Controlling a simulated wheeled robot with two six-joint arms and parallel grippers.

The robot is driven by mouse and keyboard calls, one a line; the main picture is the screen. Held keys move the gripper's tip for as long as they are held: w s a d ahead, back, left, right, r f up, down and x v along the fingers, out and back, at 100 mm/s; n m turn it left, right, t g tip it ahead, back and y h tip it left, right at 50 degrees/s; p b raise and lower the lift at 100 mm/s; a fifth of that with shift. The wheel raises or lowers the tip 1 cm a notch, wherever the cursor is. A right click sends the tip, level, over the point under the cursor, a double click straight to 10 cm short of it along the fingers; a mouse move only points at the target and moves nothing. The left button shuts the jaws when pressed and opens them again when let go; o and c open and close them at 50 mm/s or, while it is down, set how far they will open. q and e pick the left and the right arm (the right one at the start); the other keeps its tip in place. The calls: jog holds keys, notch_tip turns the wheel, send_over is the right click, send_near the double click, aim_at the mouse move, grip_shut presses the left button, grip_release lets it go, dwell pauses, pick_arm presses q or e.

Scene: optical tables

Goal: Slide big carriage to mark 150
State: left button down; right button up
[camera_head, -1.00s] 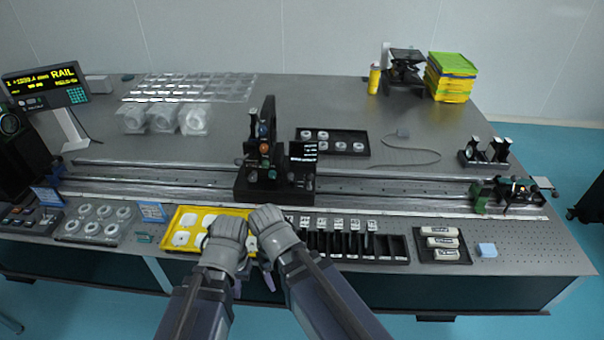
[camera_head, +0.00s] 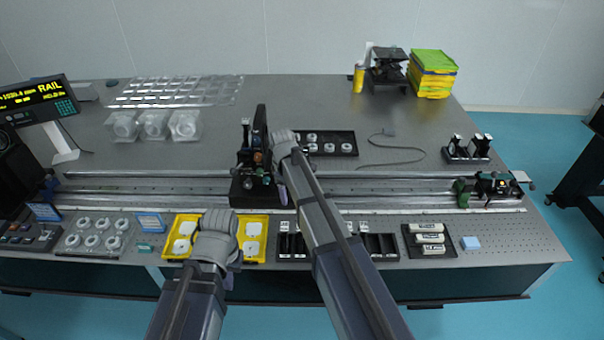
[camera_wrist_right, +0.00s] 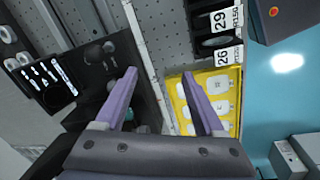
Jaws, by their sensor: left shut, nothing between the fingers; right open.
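The big carriage, a black block with a tall upright plate (camera_head: 259,131), sits on the long rail (camera_head: 385,187) left of the table's middle. My right gripper (camera_head: 281,192) is at the carriage's right side, with its purple fingers pointing down. In the right wrist view, the open fingers (camera_wrist_right: 160,76) have the dark carriage base (camera_wrist_right: 97,85) beside and partly behind the left finger. Nothing shows gripped between them. My left gripper (camera_head: 217,240) is shut over the yellow tray, its fingertips mostly hidden by the hand. The RAIL display (camera_head: 36,100) stands at far left; its digits are too small to read surely.
A smaller carriage (camera_head: 490,188) sits near the rail's right end. A black tray (camera_head: 350,137) lies behind the rail.

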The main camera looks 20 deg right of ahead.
jog(key=w+d+r+n+p, duration=0.1)
jog(key=w+d+r+n, duration=0.15)
jog(key=w+d, duration=0.5)
jog(key=shift+t, duration=0.3)
jog(key=f+b, duration=0.2)
jog(key=w+f+b, duration=0.1)
jog(key=f+b, duration=0.4)
jog(key=shift+w+a+f, duration=0.1)
jog(key=shift+w+f, duration=0.3)
pick_arm(q)
notch_tip(320, 180, down, 5)
jog(key=shift+f, duration=0.15)
pick_arm(e)
jog(key=shift+r, duration=0.1)
jog(key=shift+c, duration=0.3)
grip_shut()
